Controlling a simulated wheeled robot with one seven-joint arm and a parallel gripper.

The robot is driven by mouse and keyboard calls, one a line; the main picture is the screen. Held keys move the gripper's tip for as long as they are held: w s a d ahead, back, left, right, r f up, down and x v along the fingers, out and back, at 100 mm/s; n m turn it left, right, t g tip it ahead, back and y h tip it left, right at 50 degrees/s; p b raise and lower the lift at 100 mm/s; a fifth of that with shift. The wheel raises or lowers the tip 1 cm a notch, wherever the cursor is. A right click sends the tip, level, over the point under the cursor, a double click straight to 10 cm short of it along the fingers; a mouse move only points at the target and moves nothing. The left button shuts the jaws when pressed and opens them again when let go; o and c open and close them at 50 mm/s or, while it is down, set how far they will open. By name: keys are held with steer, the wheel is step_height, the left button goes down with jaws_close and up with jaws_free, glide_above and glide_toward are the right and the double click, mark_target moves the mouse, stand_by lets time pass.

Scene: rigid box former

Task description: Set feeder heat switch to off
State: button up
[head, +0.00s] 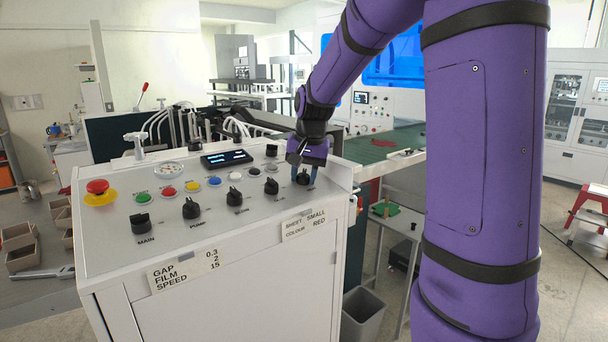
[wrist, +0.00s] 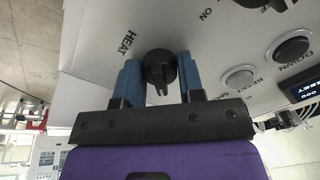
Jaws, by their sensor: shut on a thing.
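The heat switch is a black rotary knob (wrist: 160,66) on the white sloping panel, beside the printed word HEAT in the wrist view. It also shows at the right end of the knob row in the head view (head: 303,178). My gripper (wrist: 160,78) has one blue finger on each side of the knob and is shut on it. In the head view, my gripper (head: 302,172) reaches down to the panel from above. The knob's ridge points toward my gripper's palm in the wrist view. I cannot read its position marks.
The control panel (head: 110,240) carries other black knobs close to the left, such as one (head: 271,187), plus coloured buttons and a small display (head: 226,159). A red mushroom button (head: 97,187) sits at the far left. A grey bin (head: 363,312) stands below right.

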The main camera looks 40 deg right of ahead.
steer(key=n, duration=0.4)
steer(key=shift+n, duration=2.3)
steer(key=o, duration=0.9)
steer(key=v, duration=1.1)
steer(key=shift+f, duration=0.1)
